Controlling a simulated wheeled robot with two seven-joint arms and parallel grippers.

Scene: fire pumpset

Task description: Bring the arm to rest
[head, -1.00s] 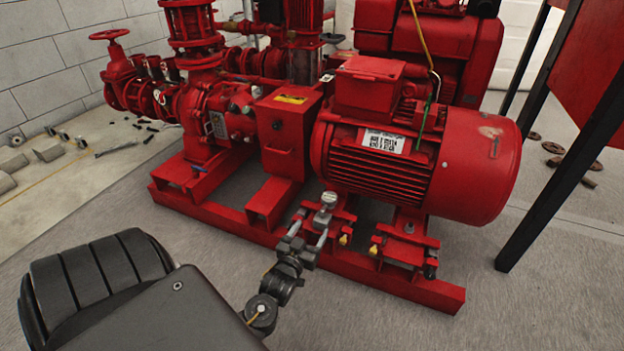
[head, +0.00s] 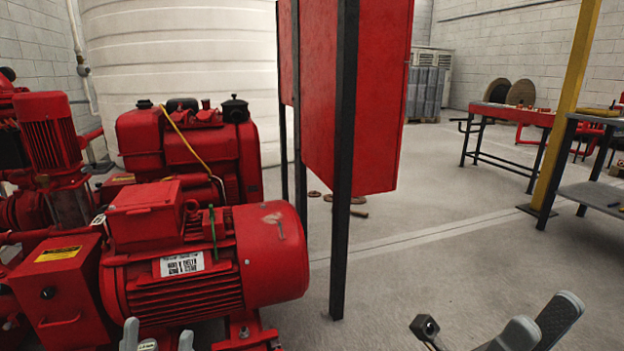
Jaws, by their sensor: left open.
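My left gripper (head: 157,341) shows at the bottom edge, left of centre. Its two grey fingertips are apart, in front of the red motor (head: 190,270), with part of the wrist between them. I cannot tell whether it touches the pump set. My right gripper (head: 542,322) shows at the bottom right over the grey floor, with two grey fingers and a small dark part to their left. The frame cuts off its base, so I cannot tell how far it is open.
A red panel (head: 350,95) on black posts (head: 343,170) stands right of the motor. A white tank (head: 180,70) is behind. A red-topped table (head: 520,115), a yellow post (head: 568,110) and a workbench (head: 598,195) are at right.

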